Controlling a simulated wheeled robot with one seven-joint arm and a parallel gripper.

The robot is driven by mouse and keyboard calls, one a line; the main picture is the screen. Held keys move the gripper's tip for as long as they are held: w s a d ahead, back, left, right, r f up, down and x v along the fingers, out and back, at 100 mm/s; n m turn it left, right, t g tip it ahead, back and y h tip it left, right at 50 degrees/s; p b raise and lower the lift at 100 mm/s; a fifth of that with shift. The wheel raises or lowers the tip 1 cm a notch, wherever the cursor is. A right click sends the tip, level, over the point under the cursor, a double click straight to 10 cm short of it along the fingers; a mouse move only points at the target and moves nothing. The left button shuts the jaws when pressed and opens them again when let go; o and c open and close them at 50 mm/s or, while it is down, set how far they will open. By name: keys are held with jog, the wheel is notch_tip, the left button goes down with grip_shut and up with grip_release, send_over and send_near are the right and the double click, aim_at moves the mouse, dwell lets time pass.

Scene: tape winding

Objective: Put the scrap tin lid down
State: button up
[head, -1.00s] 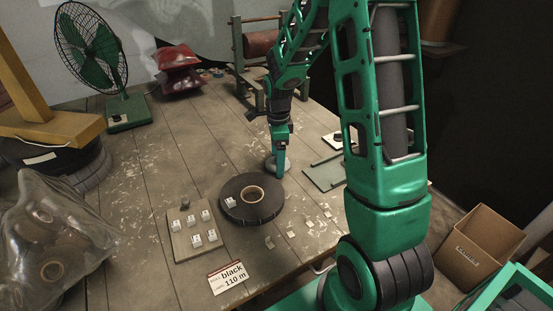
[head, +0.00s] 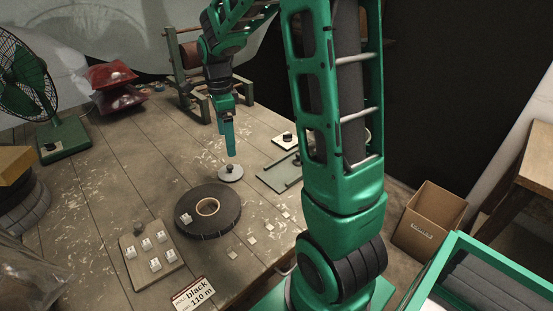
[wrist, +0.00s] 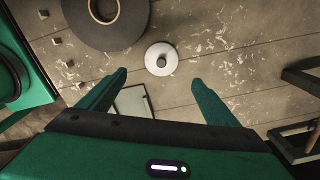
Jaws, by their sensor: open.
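The scrap tin lid (head: 230,174), a round grey disc with a small dark knob on top, lies flat on the wooden table behind the black tape roll. It also shows in the wrist view (wrist: 161,58), with the knob upward. My gripper (head: 231,153) is just above the lid, pointing down and apart from it. In the wrist view my gripper (wrist: 158,78) has its two fingers spread wide with nothing between them. The scrap tin itself cannot be made out for certain.
The black tape roll (head: 187,219) lies in front of the lid, beside a board (head: 130,262) with several small white pieces. A greenish plate (head: 279,178) lies to the right. A winding stand (head: 190,85) stands behind. A cardboard box (head: 428,218) is off the table at right.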

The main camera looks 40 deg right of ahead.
jog(key=s+d+r+n, duration=0.1)
jog(key=s+n, duration=0.7)
jog(key=s, duration=0.7)
jog(key=s+d+r+n, duration=0.1)
jog(key=s+r+n, duration=0.1)
jog(key=s+n, duration=0.6)
jog(key=s, duration=0.7)
jog(key=shift+s+d+r, duration=0.25)
jog(key=shift+s+d, duration=0.05)
jog(key=shift+d, duration=0.05)
